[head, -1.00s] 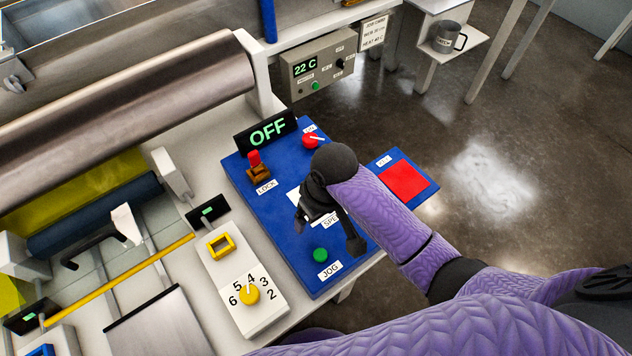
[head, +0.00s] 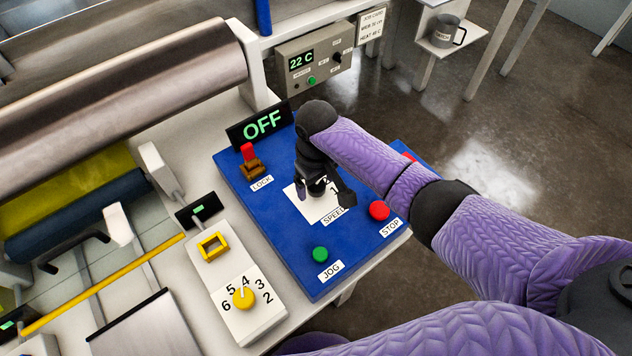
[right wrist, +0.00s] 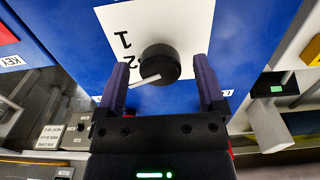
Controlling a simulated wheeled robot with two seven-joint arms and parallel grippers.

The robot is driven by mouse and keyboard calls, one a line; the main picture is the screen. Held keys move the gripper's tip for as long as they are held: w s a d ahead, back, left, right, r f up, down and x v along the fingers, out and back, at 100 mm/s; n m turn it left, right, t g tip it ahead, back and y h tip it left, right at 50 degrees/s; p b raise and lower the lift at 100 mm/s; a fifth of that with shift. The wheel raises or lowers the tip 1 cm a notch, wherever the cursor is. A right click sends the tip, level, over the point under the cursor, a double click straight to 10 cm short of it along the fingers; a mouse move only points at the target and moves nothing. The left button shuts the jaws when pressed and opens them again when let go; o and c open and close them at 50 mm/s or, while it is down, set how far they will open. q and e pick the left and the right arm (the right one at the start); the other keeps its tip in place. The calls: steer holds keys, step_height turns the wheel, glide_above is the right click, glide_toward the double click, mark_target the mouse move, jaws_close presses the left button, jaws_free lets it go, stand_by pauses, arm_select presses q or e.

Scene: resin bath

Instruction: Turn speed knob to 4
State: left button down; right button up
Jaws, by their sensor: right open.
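The speed dial is a black round knob (right wrist: 160,64) on a white plate (head: 307,207) labelled SPEED, on the blue panel (head: 277,222). In the right wrist view its white pointer slants to the lower left, and the numbers 1 and 2 show on the plate; the other numbers are hidden. My right gripper (head: 322,192) is over the plate and hides much of it in the head view. In the right wrist view its open fingers (right wrist: 160,75) stand on either side of the knob, with gaps to it. My left gripper is not in view.
On the panel are a green JOG button (head: 320,254), a red STOP button (head: 379,211), a LOCK switch (head: 251,160) and an OFF display (head: 262,125). A separate yellow dial (head: 243,298) with its own numbers sits on a white box to the left.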

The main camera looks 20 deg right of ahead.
jaws_close()
steer(key=shift+r, duration=0.1)
stand_by(0.3)
steer(key=n+p, duration=0.2)
steer(key=shift+r+n, duration=0.15)
steer(key=shift+n, duration=0.25)
steer(key=shift+n+p, duration=0.35)
steer(key=shift+n, duration=0.55)
steer(key=n, duration=0.2)
steer(key=shift+n+p, duration=0.3)
steer(key=shift+p, duration=0.1)
steer(key=n, duration=0.5)
steer(key=shift+n+p, duration=0.3)
steer(key=n, duration=0.4)
steer(key=shift+n, duration=0.7)
